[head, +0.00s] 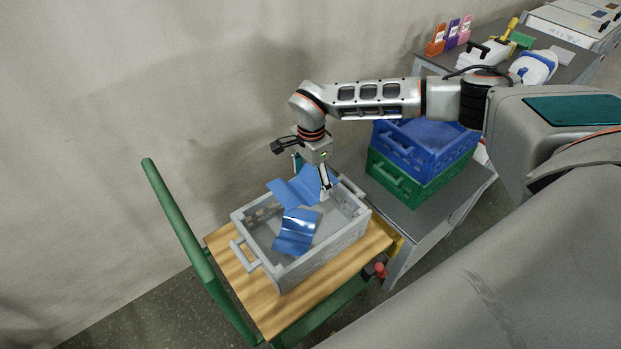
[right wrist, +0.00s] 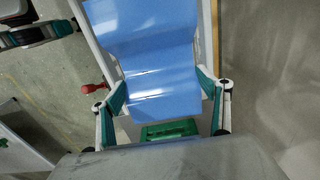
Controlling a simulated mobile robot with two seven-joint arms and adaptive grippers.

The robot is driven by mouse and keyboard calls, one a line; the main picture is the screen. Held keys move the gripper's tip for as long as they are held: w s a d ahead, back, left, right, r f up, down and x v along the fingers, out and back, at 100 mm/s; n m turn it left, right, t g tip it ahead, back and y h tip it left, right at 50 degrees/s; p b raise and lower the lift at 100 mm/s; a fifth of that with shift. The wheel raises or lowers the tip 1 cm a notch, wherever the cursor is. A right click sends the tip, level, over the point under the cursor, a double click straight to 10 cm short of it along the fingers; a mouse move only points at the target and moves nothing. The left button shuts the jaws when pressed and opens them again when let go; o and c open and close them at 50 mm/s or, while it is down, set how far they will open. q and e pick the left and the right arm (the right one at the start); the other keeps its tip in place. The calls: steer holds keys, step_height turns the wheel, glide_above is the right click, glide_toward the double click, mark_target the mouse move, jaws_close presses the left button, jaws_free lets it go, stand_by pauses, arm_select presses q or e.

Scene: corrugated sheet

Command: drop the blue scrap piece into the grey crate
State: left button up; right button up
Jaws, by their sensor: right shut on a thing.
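The grey crate (head: 322,257) stands on a wooden-topped cart. My right gripper (head: 325,180) is over the crate's far part, shut on a blue scrap piece (head: 292,187), a bent sheet. The held piece is tilted above the crate's far rim. In the right wrist view, my right gripper (right wrist: 163,88) has a finger on each side of the blue sheet (right wrist: 155,55), with the crate's grey rim (right wrist: 91,43) behind it. A second blue sheet (head: 297,234) lies inside the crate, apart from the fingers. My left gripper is not in view.
The cart's wooden top (head: 262,302) has a green handle (head: 172,208) at left and a red-knobbed clamp (head: 380,268) at right. A blue crate (head: 408,150) sits on a green crate (head: 404,187) on a grey table. A wall is behind.

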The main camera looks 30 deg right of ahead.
mark_target(311, 185)
step_height(311, 185, down, 4)
steer(key=shift+r+b, duration=0.1)
steer(key=shift+b, duration=0.85)
steer(key=shift+f, duration=0.25)
steer(key=o, duration=1.2)
step_height(311, 185, up, 12)
steer(key=shift+r, duration=0.1)
